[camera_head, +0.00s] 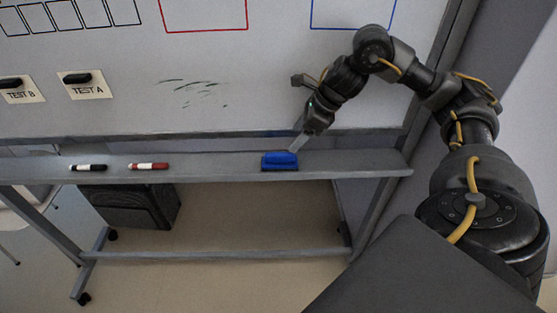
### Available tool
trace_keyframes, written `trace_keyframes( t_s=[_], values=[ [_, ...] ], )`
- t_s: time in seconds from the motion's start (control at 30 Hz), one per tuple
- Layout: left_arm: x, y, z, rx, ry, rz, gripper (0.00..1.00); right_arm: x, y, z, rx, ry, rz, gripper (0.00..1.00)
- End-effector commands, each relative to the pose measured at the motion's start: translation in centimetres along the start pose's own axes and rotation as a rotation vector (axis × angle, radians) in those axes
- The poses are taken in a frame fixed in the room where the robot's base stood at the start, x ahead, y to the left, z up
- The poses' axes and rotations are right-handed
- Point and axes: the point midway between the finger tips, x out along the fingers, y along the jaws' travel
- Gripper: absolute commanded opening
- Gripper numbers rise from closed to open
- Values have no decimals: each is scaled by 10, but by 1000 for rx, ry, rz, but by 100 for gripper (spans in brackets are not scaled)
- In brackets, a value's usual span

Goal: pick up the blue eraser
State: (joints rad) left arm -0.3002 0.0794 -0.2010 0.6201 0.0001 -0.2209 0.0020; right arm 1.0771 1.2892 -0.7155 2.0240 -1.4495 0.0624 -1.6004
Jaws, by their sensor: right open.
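The blue eraser (279,160) lies on the grey ledge (220,172) below the whiteboard, right of the middle of the view. It has a dark underside. My right gripper (295,149) comes down from the upper right, with its fingertips just above the eraser's right part. It is open. Only a pale finger shows clearly, and I cannot tell whether it touches the eraser. My left gripper is out of view.
A black marker (88,167) and a red marker (148,166) lie on the ledge to the left. The whiteboard (230,80) stands behind, with dark smudges and labels TEST A (86,91) and TEST B (20,93). A dark cabinet (135,207) stands below.

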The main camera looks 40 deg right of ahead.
Motion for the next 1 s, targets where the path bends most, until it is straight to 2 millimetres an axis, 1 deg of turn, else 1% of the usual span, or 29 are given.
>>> trace_keyframes(
  t_s=[0.03, 0.1, 0.23, 0.33, 0.47, 0.57, 0.7, 0.8, 0.9, 1.0],
  values=[
    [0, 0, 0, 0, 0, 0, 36, 9, 1, 0, 1, 2, 4, 72],
    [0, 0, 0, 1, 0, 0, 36, 21, 1, 0, 1, 1, 4, 72],
    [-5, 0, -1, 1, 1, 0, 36, 37, 1, 1, 2, 0, 4, 72],
    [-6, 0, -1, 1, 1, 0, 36, 45, 0, 1, 2, -1, 2, 72],
    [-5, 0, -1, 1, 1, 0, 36, 47, 0, 1, 2, -2, 1, 72],
    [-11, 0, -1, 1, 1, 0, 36, 52, 1, 2, 2, -1, 4, 72],
    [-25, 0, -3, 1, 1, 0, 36, 71, 0, 5, 4, 1, 5, 72],
    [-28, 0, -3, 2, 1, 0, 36, 87, 0, 4, 4, 0, 4, 72],
    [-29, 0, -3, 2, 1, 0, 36, 96, 0, 4, 3, -2, 3, 72],
    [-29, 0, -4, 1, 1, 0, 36, 99, -1, 4, 2, -2, 1, 72]
  ],
)
